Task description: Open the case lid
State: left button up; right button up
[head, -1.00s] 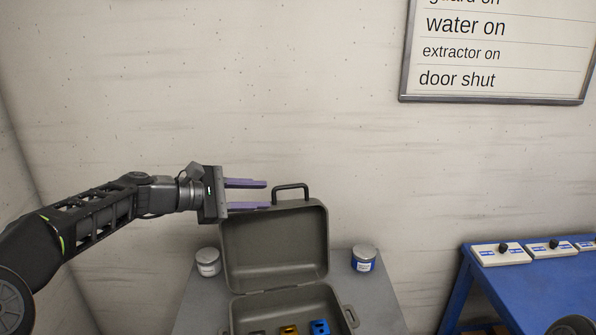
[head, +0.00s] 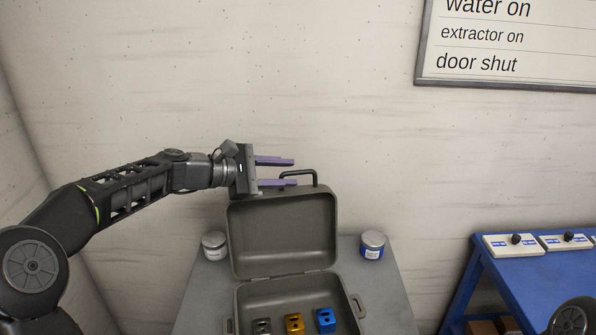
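The grey-green case (head: 245,295) stands on a grey table. Its lid (head: 283,235) is raised, standing up at the back with its inside facing me. The lid's black handle (head: 299,173) sticks up from the lid's top edge. My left gripper (head: 285,171) is at the lid's top left, with its two purple fingers apart and pointing right towards the handle. Nothing shows between the fingers. The lower finger is close to the lid's top edge; I cannot tell whether it touches. A small part of my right arm (head: 572,320) shows at the lower right; its gripper is out of view.
In the case lie a dark block (head: 262,326), a gold block (head: 294,324) and a blue block (head: 325,320). Tins stand on the table left (head: 214,246) and right (head: 372,245) of the case. A blue bench (head: 540,278) with switch boxes is at right. A wall is close behind.

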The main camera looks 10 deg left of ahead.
aim_at(294, 173)
pick_arm(q)
jog(key=shift+x, duration=1.9)
grip_shut()
